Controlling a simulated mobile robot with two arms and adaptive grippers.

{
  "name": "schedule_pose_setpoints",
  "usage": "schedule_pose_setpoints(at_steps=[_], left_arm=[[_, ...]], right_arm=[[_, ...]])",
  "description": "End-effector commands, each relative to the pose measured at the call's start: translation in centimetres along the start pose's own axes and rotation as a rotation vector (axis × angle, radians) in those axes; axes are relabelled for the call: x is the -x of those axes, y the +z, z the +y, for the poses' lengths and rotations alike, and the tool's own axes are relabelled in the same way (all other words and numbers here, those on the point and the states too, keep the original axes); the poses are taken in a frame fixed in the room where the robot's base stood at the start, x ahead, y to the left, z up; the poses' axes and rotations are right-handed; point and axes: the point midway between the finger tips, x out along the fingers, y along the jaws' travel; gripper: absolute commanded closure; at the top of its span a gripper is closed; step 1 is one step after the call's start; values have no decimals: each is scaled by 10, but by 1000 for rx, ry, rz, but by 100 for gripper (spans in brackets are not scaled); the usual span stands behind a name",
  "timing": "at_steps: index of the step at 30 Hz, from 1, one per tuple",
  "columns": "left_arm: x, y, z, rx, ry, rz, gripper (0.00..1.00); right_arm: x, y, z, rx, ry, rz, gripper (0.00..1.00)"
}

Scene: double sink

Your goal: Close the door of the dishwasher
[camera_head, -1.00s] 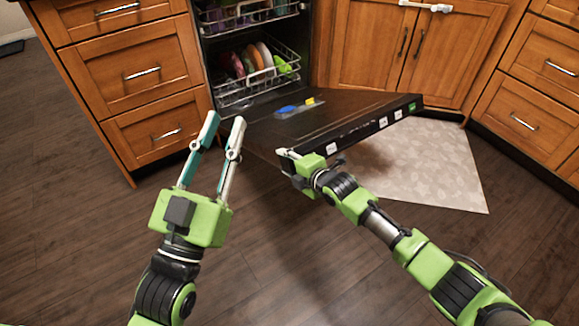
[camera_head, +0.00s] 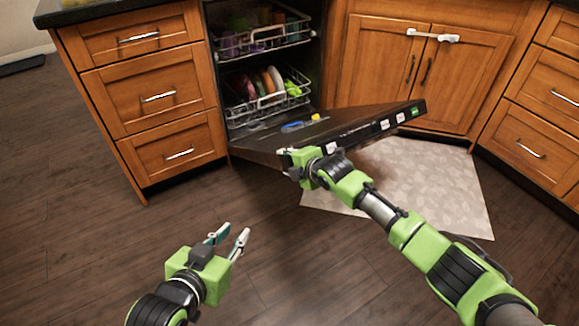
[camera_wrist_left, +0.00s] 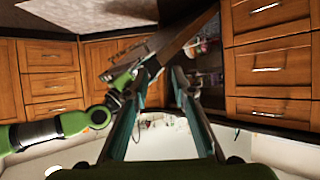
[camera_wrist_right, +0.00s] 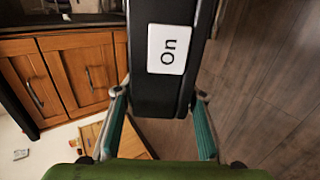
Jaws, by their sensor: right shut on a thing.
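The dishwasher door (camera_head: 262,141) is partly open, tilted up somewhat from flat, with its dark edge panel and white labels facing me. My right gripper (camera_head: 289,158) is shut on the left end of this panel. In the right wrist view its fingers (camera_wrist_right: 160,95) straddle the door edge (camera_wrist_right: 165,90) beside a label reading "On". My left gripper (camera_head: 231,234) is open and empty, low over the floor and apart from the door. Its parted fingers show in the left wrist view (camera_wrist_left: 160,74). The door also shows there (camera_wrist_left: 190,28).
Racks with dishes (camera_head: 262,98) sit inside the dishwasher. A blue and yellow item (camera_head: 300,124) lies on the inner door. Wooden drawers (camera_head: 158,97) stand left, cabinet doors (camera_head: 445,75) right. A pale mat (camera_head: 430,185) lies under the door. The floor at front left is clear.

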Motion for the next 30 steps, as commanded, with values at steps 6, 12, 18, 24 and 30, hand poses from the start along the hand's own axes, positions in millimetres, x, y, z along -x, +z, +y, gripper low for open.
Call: schedule_pose_setpoints(at_steps=[6,12,18,24,30], left_arm=[[4,16,-2,0,-5,-71,76],[5,21,-3,1,-6,-94,76],[5,22,-3,1,-6,-96,76],[4,22,-3,1,-7,-96,76],[4,22,-3,1,-7,-95,76]], right_arm=[[1,1,12,1,-4,-1,100],[0,1,14,1,-8,-1,100],[0,1,14,1,-9,-1,100],[0,1,13,1,-10,-1,52],[0,0,12,0,-13,-1,45]])
